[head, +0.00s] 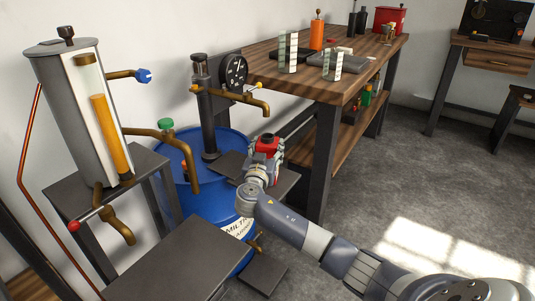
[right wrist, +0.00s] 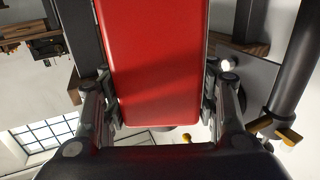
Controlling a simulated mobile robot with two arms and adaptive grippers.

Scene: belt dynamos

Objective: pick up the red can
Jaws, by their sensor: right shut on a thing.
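The red can (head: 268,145) is in my right gripper (head: 262,160), near the middle of the head view. In the right wrist view the can's flat red side (right wrist: 155,65) fills the middle. The fingers of my right gripper (right wrist: 158,105) are on both sides of it. Much of the can is hidden by the gripper in the head view. I cannot tell there whether its base touches the dark plate behind it. My left gripper is in neither view.
A blue drum (head: 205,200) with a dark pump (head: 207,115) stands behind the gripper. The workbench (head: 270,68) holds several items. Grey floor (head: 400,170) at right is clear.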

